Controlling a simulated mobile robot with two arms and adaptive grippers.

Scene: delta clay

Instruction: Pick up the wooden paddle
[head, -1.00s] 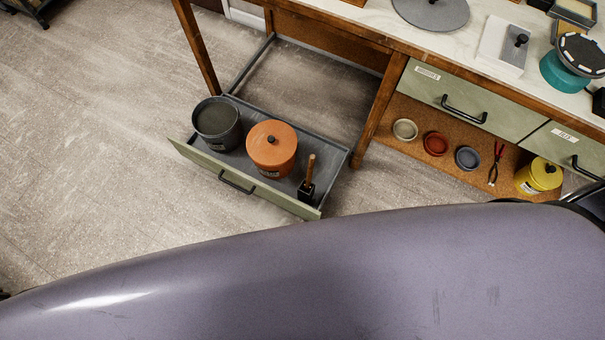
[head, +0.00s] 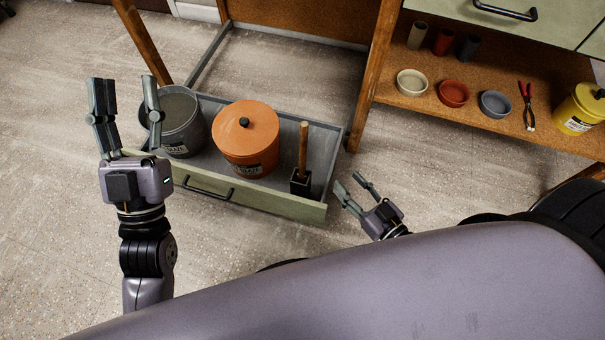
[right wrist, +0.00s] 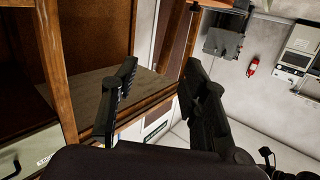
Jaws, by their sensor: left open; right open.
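The wooden paddle (head: 303,148) stands upright in a small dark holder (head: 300,183) at the right end of the open drawer (head: 250,200). My left gripper (head: 124,100) is open and empty, in front of the drawer's left end, overlapping the grey bucket in the picture. My right gripper (head: 354,187) is open and empty, just right of the drawer's right end and a short way from the paddle. In the right wrist view its two fingers (right wrist: 160,90) are spread with nothing between them; the paddle does not show there.
An orange lidded glaze bucket (head: 246,140) and a grey open bucket (head: 178,124) stand in the drawer left of the paddle. A wooden table leg (head: 377,75) rises behind its right end. A low shelf (head: 480,100) holds bowls, red-handled pliers (head: 528,104) and a yellow pot (head: 580,110).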

